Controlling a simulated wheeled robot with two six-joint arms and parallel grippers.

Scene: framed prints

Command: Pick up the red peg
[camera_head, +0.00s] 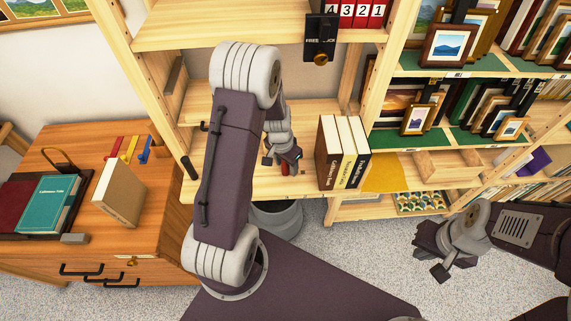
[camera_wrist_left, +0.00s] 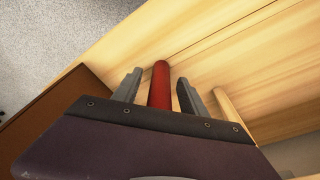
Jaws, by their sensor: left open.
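The red peg (camera_wrist_left: 160,84) shows in the left wrist view, between the two open fingers of my left gripper (camera_wrist_left: 157,88). It lies along the fingers over a pale wooden surface, with a visible gap on each side. In the head view a small red piece (camera_head: 286,169) shows at my left gripper (camera_head: 290,161), low in front of the wooden shelf unit; it is mostly hidden there. My right gripper (camera_head: 429,263) hangs empty over the floor at the right; how far its fingers are apart is unclear.
Three white-spined books (camera_head: 343,152) stand on the shelf right of my left gripper. A grey bin (camera_head: 277,218) stands on the floor below. A wooden desk (camera_head: 155,215) at left holds books and small red, yellow and blue items (camera_head: 130,149).

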